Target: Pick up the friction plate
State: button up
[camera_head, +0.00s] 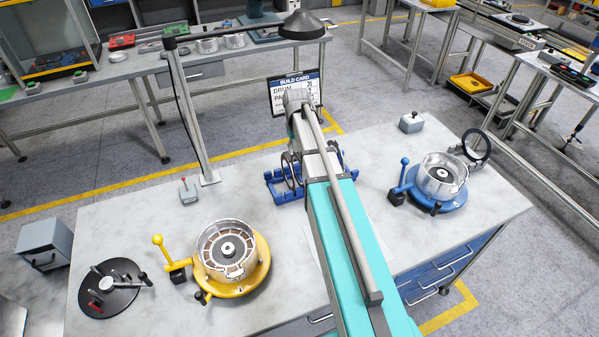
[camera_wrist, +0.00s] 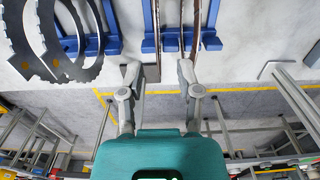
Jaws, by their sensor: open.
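A blue rack (camera_head: 290,198) stands at the back middle of the bench, partly hidden behind my arm. It also shows in the wrist view (camera_wrist: 149,44), with thin plates standing on edge in it. One edge-on plate with a brownish rim (camera_wrist: 195,28) looks like a friction plate. Dark toothed rings (camera_wrist: 72,68) stand at the rack's left in the wrist view. My gripper (camera_wrist: 159,76) is open and empty, its fingers apart on the near side of the rack. The fingers are hidden in the head view.
A yellow fixture (camera_head: 262,272) holds a drum (camera_head: 228,232) with brown segments inside. A blue fixture (camera_head: 441,202) holds another drum (camera_head: 442,166) at right. A lamp post (camera_head: 188,115) and a build card (camera_head: 297,84) rise near the back edge. The front-left bench surface holds a black disc (camera_head: 112,298).

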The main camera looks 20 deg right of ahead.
aim_at(298, 159)
jog(key=shift+f, duration=0.1)
jog(key=shift+d+f+b, duration=0.15)
jog(key=shift+f+b, duration=2.35)
jog(key=shift+b, duration=0.15)
grip_shut()
